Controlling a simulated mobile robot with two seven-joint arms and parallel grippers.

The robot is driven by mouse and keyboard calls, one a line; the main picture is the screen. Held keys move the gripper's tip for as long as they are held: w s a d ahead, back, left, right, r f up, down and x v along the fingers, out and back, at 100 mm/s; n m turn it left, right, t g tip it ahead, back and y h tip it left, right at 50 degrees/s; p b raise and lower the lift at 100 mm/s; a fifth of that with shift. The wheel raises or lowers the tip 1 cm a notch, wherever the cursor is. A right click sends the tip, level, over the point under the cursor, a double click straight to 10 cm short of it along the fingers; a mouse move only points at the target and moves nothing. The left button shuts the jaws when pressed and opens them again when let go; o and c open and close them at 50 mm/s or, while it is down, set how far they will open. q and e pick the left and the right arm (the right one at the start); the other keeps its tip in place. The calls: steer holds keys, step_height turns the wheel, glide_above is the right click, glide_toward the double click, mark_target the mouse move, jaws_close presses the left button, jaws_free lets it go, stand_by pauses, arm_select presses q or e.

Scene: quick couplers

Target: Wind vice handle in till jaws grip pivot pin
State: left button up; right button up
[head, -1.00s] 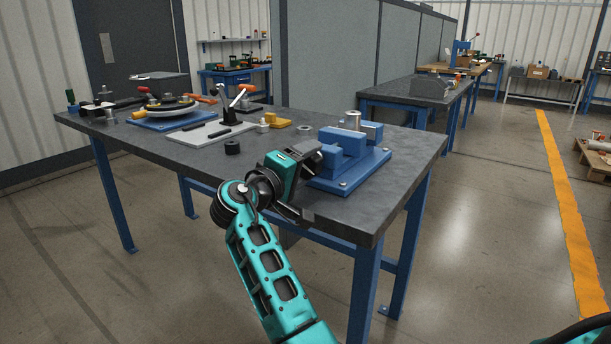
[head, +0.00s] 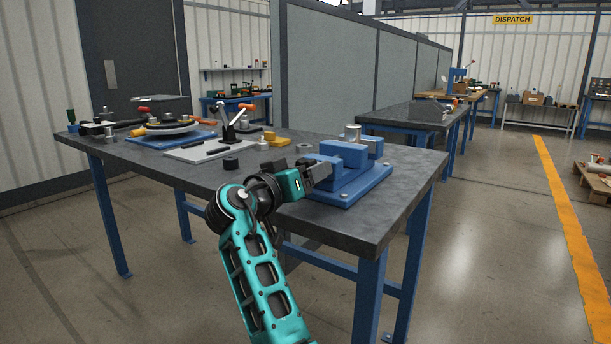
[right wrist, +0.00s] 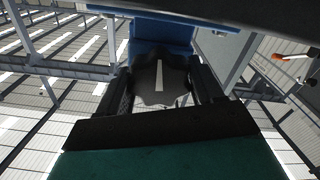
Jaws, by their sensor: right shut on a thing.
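The blue vice (head: 350,188) is bolted near the front right of the grey workbench. Its front block (head: 343,153) and rear jaw (head: 374,146) stand on the blue base. The pivot pin (head: 352,131), a silvery upright cylinder, rises between them. Whether both jaws touch it is hidden. My right gripper (head: 318,172) is at the vice's left end. In the right wrist view, my right gripper (right wrist: 163,92) is shut on the vice handle (right wrist: 160,80), a dark lobed knob with a pale stripe, with a finger on each side. My left gripper is out of view.
The bench's front right corner is clear.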

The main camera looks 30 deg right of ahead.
steer(key=m, duration=0.6)
steer(key=shift+r+m, duration=0.25)
steer(key=shift+m, duration=0.05)
steer(key=m, duration=0.5)
steer(key=shift+s+d+m, duration=0.1)
steer(key=shift+s+m, duration=0.05)
steer(key=shift+m, duration=0.15)
steer(key=o, duration=1)
steer(key=shift+f, duration=0.15)
steer(key=shift+s+a+f, duration=0.1)
steer(key=shift+s+a, duration=0.05)
steer(key=shift+a, duration=0.25)
steer(key=p+v, duration=0.1)
steer(key=v, duration=1.1)
steer(key=shift+s, duration=0.1)
